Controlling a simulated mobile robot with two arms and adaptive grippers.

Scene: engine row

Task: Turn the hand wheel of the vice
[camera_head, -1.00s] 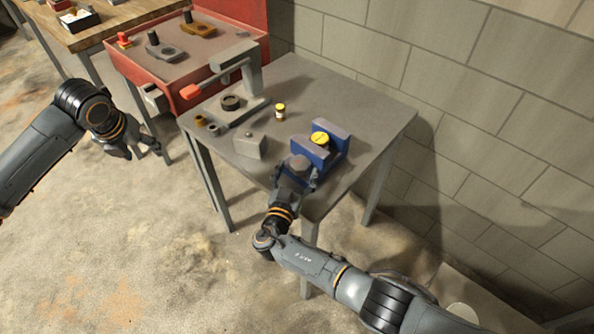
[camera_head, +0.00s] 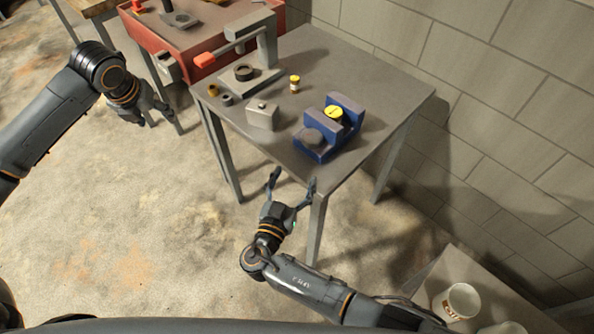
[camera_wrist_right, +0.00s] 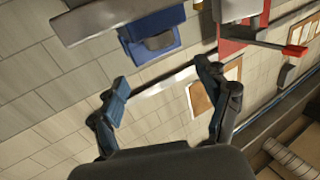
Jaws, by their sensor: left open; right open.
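The blue vice (camera_head: 345,131) stands on the grey table near its front right edge, with a yellow-topped piece (camera_head: 334,112) between its jaws. Its round grey hand wheel (camera_head: 313,138) faces the front edge. My right gripper (camera_head: 291,183) is open and empty, in front of the table edge and apart from the wheel. In the right wrist view the open fingers (camera_wrist_right: 165,85) frame empty space, with the blue vice (camera_wrist_right: 155,28) beyond them at the top. My left gripper (camera_head: 152,112) is open and empty, off to the left over the floor.
On the grey table (camera_head: 385,85) are a press with a red-ended lever (camera_head: 204,60), a small yellow-capped bottle (camera_head: 295,83) and a grey block (camera_head: 262,114). A red bench (camera_head: 178,42) stands behind left. A white cup (camera_head: 457,301) sits at lower right.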

